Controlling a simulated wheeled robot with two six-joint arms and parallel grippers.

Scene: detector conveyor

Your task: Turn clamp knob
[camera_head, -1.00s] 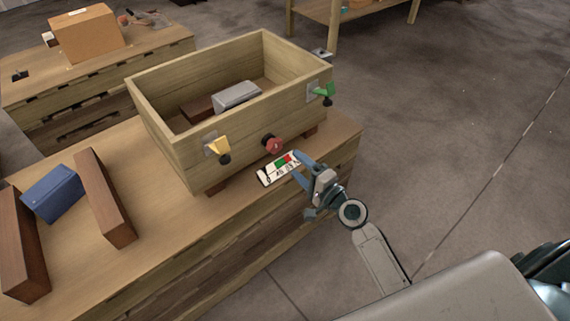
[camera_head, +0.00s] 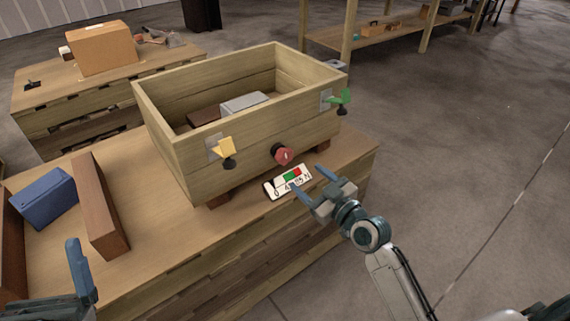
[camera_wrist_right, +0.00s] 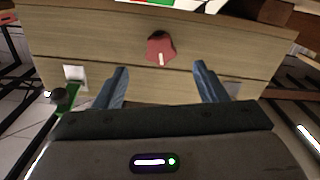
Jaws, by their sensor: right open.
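The red knob (camera_head: 282,154), with a white pointer line, is on the front wall of the wooden box (camera_head: 240,165). In the right wrist view the red knob (camera_wrist_right: 161,48) lies ahead of and between my right fingers, apart from them. My right gripper (camera_head: 309,180) is open and empty in front of the box, near the small display card (camera_head: 288,182) with red and green fields below the knob. A yellow clamp (camera_head: 223,149) and a green clamp (camera_head: 341,98) sit at the front corners. A blue finger of my left gripper (camera_head: 80,272) shows at the lower left.
Inside the box lie a grey block (camera_head: 244,102) and a brown block. On the bench (camera_head: 155,260) to the left are a blue block (camera_head: 43,198) and brown bars (camera_head: 100,205). Another bench with a cardboard box (camera_head: 103,48) stands behind. The floor at right is clear.

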